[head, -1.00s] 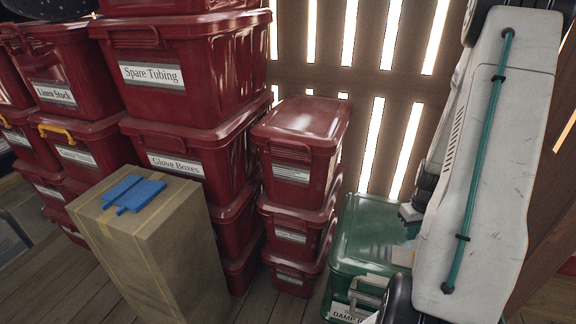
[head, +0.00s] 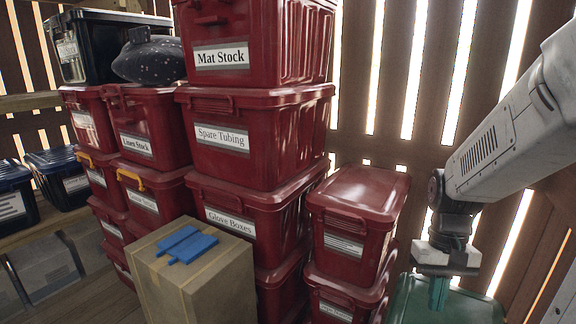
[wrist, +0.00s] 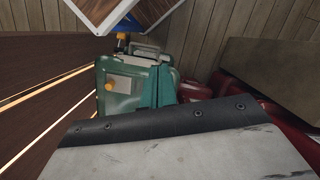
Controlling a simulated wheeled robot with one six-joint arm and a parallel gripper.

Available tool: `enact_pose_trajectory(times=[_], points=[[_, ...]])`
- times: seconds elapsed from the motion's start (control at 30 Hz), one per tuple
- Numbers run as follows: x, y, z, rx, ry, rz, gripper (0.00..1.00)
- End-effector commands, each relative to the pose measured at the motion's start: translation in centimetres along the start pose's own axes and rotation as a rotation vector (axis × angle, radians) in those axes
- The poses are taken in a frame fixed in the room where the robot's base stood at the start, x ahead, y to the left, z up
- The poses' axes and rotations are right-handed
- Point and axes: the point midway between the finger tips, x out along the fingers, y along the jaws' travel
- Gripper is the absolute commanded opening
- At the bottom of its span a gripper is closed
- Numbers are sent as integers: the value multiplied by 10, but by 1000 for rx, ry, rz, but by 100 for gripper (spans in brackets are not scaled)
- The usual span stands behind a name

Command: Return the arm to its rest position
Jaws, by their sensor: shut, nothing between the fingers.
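My arm comes in from the upper right of the head view. My gripper (head: 438,293) points down above or in front of the green bin (head: 470,306) at the lower right. Its teal fingers are together with nothing between them. In the wrist view the teal fingers (wrist: 157,88) show just beyond the pale housing in the foreground. They overlap the green bin (wrist: 118,88), which has a pale label and yellow latches. Whether the fingertips touch the bin cannot be told.
Stacked red lidded bins (head: 262,158) fill the middle. A shorter red stack (head: 358,192) stands left of my gripper. A cardboard box (head: 205,280) with a blue piece (head: 187,245) on top stands in front. A slatted wall (head: 385,130) closes the back.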

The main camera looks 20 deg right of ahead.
Motion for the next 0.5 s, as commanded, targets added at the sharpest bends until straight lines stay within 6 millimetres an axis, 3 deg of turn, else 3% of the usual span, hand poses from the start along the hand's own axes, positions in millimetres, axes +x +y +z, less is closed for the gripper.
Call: enact_pose_trajectory(times=[0.03, 0.2, 0.4, 0.5], points=[[-12, -15, 13, -33, 23, 14, 0], [-42, -54, 60, -137, 92, 45, 0], [-64, -85, 106, -305, 220, 58, 0], [-72, -96, 119, -379, 286, 54, 0]])
